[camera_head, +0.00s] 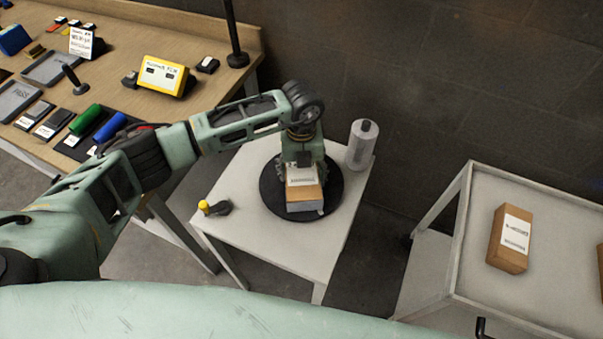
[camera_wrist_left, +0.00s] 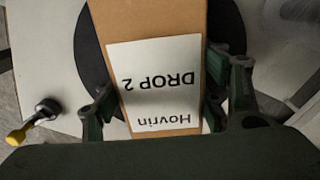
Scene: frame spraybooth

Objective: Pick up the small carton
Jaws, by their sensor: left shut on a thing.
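The small carton (camera_head: 304,197) is brown cardboard with a white label. It is at the black round turntable (camera_head: 270,191) on the white side table; I cannot tell whether it touches the turntable. My left gripper (camera_head: 305,170) reaches down from above and is shut on the carton. In the left wrist view the carton (camera_wrist_left: 154,27) lies between the two fingers (camera_wrist_left: 160,105), and its label reads "Hovrin DROP 2" upside down. The carton's underside is hidden. My right gripper is not in view.
A grey-white cylinder (camera_head: 361,145) stands on the side table (camera_head: 262,243) behind the turntable. A yellow-knobbed black tool (camera_head: 214,208) lies at its left. Another carton (camera_head: 510,239) is on the white cart (camera_head: 467,253) at right. A wooden bench (camera_head: 137,42) holds a yellow device and several tools.

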